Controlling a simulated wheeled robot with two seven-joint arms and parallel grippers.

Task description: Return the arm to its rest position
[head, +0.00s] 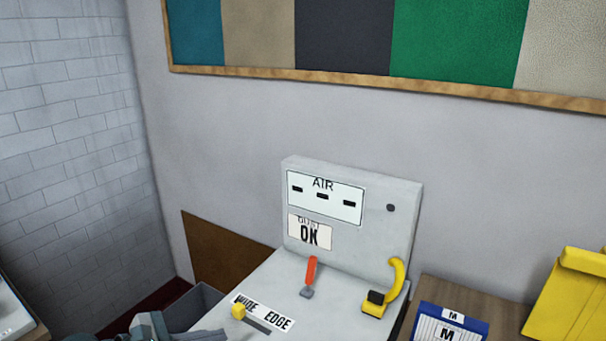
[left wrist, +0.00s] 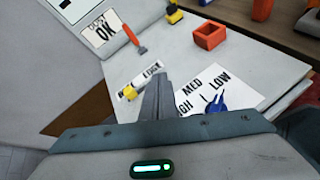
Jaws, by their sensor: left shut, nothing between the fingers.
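My left gripper (head: 200,334) shows only partly at the bottom left edge of the head view, beside the grey machine's sloping panel (head: 335,320). In the left wrist view its two grey fingers (left wrist: 158,95) are together and hold nothing. They show over the panel, between the yellow knob (left wrist: 129,92) and a white card marked MED and LOW (left wrist: 208,88). I cannot tell how high they are above the panel. My right gripper is not in view.
The panel carries a red lever (head: 310,275), a yellow curved handle (head: 396,275) and an upright AIR board (head: 355,225). An orange square holder (left wrist: 209,36) and a blue knob (left wrist: 215,104) show in the wrist view. A blue box (head: 450,322) and yellow bin (head: 570,300) stand right.

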